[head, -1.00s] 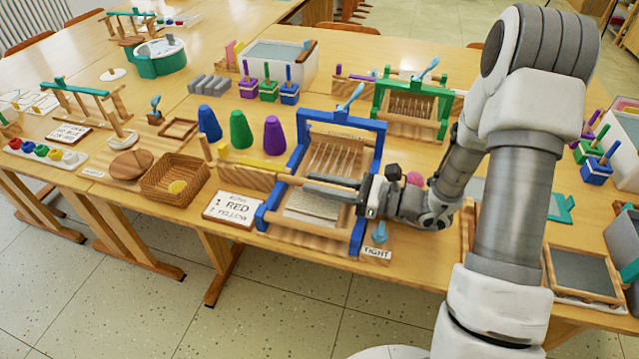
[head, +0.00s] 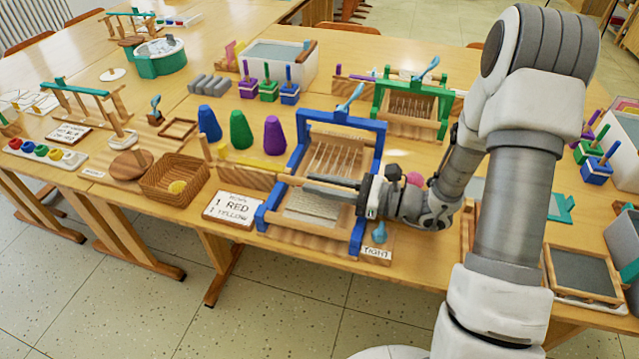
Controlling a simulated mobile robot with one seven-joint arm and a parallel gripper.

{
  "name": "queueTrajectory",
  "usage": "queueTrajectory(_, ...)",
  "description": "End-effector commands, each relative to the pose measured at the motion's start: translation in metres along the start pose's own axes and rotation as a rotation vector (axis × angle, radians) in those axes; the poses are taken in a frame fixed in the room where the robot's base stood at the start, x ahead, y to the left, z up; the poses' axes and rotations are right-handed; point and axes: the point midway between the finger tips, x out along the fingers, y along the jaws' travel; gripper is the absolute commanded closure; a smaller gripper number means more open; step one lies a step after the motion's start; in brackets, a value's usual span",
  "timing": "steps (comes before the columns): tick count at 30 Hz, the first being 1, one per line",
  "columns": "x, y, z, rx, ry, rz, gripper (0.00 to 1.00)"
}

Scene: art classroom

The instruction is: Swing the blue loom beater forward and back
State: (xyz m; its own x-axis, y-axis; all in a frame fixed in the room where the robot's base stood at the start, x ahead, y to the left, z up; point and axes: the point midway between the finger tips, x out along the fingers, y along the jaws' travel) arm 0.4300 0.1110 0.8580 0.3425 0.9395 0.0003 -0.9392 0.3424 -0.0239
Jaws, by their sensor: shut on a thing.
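The blue loom (head: 348,122) stands upright on the front table, with pale warp threads inside its blue frame. Its wooden beater bar (head: 287,180) crosses the loom low in the frame. My gripper (head: 318,182) reaches in from the right, its dark fingers lying along the bar inside the loom. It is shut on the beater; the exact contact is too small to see. The woven cloth (head: 312,203) shows just below the fingers. The right part of the beater is hidden behind my gripper and wrist.
A green loom (head: 412,100) stands behind. Blue, green and purple cones (head: 274,135) stand left of the blue loom. A card reading "1 RED 1 YELLOW" (head: 233,208) and a wicker basket (head: 172,182) are at left. A "TIGHT" card (head: 377,253) lies by the loom's front right foot.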

Motion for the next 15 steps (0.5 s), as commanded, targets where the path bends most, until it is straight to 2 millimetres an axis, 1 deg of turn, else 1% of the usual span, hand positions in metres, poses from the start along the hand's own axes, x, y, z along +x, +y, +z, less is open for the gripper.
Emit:
queueTrajectory(1, 0.0000, 0.0033, -0.0020, 0.011, 0.002, 0.004, 1.00)
queueTrajectory(11, 0.0000, 0.0038, -0.0024, 0.012, 0.002, 0.005, 1.00)
queueTrajectory(15, -0.0002, -0.0003, 0.0018, 0.011, 0.002, 0.005, 1.00)
